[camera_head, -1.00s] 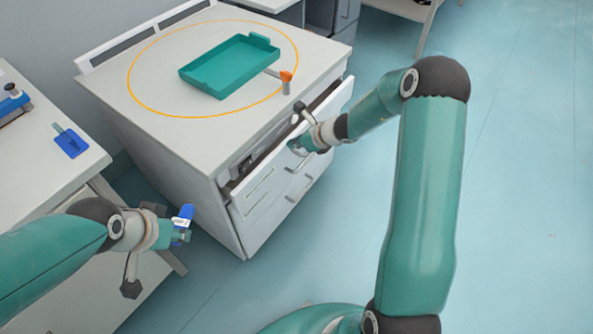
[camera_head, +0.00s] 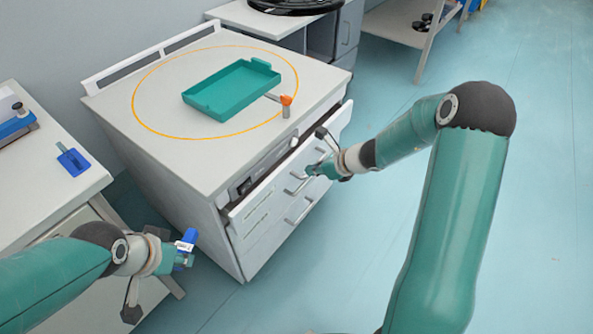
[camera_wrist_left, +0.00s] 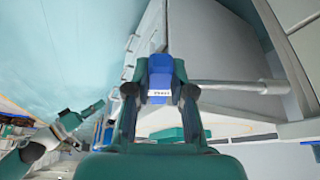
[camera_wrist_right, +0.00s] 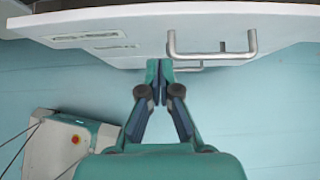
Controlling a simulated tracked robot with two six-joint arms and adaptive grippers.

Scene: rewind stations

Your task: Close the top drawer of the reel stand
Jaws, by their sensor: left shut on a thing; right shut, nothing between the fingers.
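The reel stand (camera_head: 175,157) is a white cabinet left of centre in the head view. Its top drawer (camera_head: 258,206) stands out a little, with a narrow dark gap above its front. My right gripper (camera_head: 310,171) is shut and empty at the drawer front. In the right wrist view its fingertips (camera_wrist_right: 159,68) are at the front's lower edge, just left of a bar handle (camera_wrist_right: 212,56); I cannot tell whether they touch. My left gripper (camera_head: 184,256) is shut on a blue object with a white label (camera_wrist_left: 160,68), left of the stand.
A green tray (camera_head: 232,92) lies inside an orange ring on the stand top, beside an orange-tipped post (camera_head: 286,104). A white table (camera_head: 45,190) at the left holds a blue item (camera_head: 73,161). The floor right of the stand is clear.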

